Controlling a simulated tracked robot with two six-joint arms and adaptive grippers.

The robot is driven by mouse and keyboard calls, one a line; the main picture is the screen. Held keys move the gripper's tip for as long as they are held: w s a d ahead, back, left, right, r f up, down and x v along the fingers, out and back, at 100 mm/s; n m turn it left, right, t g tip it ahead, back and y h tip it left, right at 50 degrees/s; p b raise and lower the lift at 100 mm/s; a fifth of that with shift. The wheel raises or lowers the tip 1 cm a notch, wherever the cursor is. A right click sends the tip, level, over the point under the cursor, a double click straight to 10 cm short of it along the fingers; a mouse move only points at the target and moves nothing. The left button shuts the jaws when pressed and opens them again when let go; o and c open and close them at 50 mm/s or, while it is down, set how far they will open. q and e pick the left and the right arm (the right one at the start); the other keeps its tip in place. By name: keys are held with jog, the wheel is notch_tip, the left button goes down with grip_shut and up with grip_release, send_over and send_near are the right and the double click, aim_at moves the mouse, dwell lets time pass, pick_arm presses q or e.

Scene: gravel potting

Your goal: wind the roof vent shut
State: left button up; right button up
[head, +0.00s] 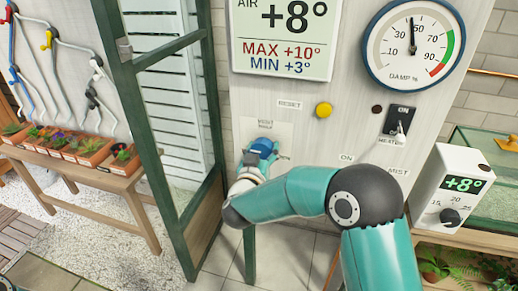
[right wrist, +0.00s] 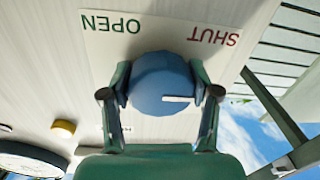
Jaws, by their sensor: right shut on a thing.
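The round blue vent knob (right wrist: 160,75) sits on a white label plate (right wrist: 105,40) that reads OPEN and SHUT, upside down in the right wrist view. A white pointer line on the knob runs toward the right of that view, on the SHUT side. My right gripper (right wrist: 161,84) is shut on the knob, one finger on each side. In the head view, my right gripper (head: 258,160) reaches the knob (head: 262,146) on the grey panel, and my wrist hides part of the label. The roof vent cannot be made out for certain. My left gripper is not in view.
The panel also holds a yellow reset button (head: 324,110), a black heater switch (head: 398,120), a damp dial (head: 413,45) and an air display (head: 281,38). A green-framed glass door (head: 123,70) stands close to the left. A thermostat box (head: 452,190) is at the right.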

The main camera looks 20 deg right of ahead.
jog(key=o, duration=1.2)
jog(key=shift+w+f, duration=0.1)
jog(key=v, duration=1.2)
